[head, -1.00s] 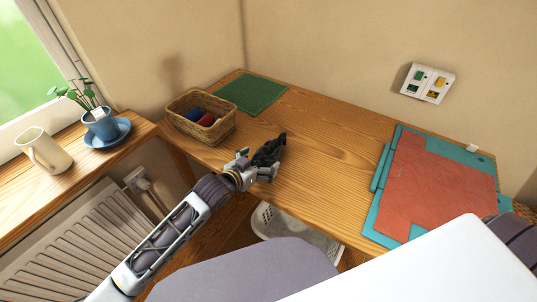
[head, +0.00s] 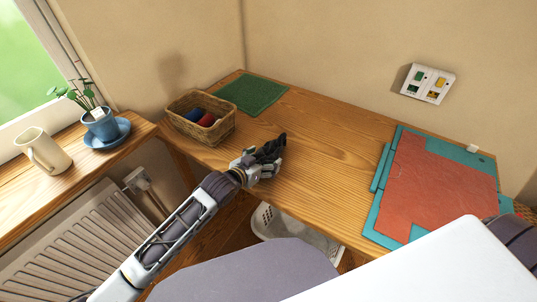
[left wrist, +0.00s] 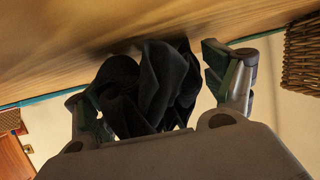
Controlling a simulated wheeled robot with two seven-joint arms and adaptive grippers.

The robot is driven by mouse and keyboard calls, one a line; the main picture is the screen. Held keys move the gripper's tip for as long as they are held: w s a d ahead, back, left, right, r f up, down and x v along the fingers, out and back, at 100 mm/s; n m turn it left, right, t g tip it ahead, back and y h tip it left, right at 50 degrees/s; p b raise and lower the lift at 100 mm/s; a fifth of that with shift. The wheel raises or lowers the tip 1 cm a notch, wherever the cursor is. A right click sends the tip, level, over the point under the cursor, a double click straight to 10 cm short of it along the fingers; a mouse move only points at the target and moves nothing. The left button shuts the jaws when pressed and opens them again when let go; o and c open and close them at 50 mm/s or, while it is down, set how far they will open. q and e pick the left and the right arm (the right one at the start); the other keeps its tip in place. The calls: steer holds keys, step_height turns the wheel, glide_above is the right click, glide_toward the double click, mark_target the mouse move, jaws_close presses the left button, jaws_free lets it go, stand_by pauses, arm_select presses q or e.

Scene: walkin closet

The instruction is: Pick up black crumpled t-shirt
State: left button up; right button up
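The black crumpled t-shirt (head: 270,149) is a small dark bundle at the front edge of the wooden desk, left of its middle. My left gripper (head: 264,162) reaches in from the left and is at the shirt, partly hiding it. In the left wrist view the shirt (left wrist: 150,88) lies between the two spread fingers of the left gripper (left wrist: 148,84). A clear gap shows between the cloth and the right-hand finger; the left-hand finger is close to or touching the cloth. My right gripper is not in view.
A wicker basket (head: 233,128) with rolled items stands left of the shirt, beside a green mat (head: 250,94). Red and teal sheets (head: 435,185) lie on the desk's right side. A white basket (head: 310,240) is below the desk. The desk's middle (head: 325,145) is clear.

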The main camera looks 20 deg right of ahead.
mark_target(263, 150)
arm_select(q)
steer(key=c, duration=0.7)
steer(key=shift+r, duration=0.2)
steer(key=shift+r, duration=0.25)
step_height(263, 150, up, 8)
steer(key=shift+f+p, duration=0.15)
steer(key=shift+p, duration=0.35)
steer(key=shift+r, duration=0.75)
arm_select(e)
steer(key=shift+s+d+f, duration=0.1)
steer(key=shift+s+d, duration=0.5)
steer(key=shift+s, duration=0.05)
